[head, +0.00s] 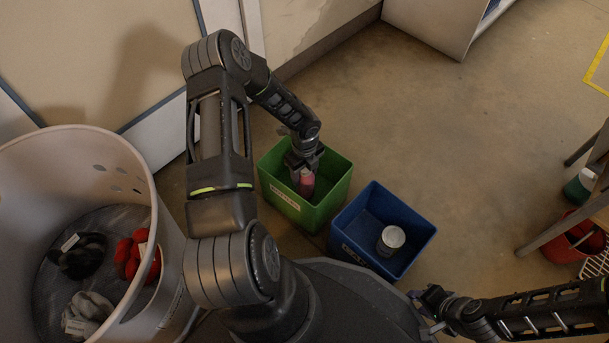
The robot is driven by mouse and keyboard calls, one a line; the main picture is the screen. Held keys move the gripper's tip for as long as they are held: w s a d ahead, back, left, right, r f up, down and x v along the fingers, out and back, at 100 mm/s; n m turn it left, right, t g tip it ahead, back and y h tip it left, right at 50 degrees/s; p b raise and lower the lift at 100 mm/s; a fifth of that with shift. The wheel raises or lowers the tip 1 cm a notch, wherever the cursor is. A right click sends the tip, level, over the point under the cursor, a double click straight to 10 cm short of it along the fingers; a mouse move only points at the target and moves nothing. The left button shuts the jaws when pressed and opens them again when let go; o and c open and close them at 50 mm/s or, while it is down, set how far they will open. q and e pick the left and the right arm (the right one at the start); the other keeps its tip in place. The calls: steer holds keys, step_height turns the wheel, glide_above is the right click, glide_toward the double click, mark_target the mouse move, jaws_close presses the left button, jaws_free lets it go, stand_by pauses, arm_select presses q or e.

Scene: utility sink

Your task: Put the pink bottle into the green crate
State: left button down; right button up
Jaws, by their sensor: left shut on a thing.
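The pink bottle (307,184) is upright, within the outline of the green crate (295,209) on the floor. My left gripper (304,164) reaches down over the crate and is shut on the top of the bottle. The gripper hides the bottle's upper end. I cannot tell whether the bottle's base touches the crate floor. My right gripper (430,308) is at the lower right, empty, away from the crates; its jaw opening is too small to tell.
A blue crate (371,206) with a can (391,238) in it stands right of the green crate. A large bin (152,255) with gloves is at the left. A table leg and a red container (563,243) are at the right. The floor behind the crates is clear.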

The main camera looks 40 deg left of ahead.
arm_select(q)
steer(key=shift+f, duration=0.15)
steer(key=c, duration=0.6)
jaws_free()
steer(key=shift+o, duration=0.2)
step_height(320, 180, up, 12)
steer(key=p, duration=0.5)
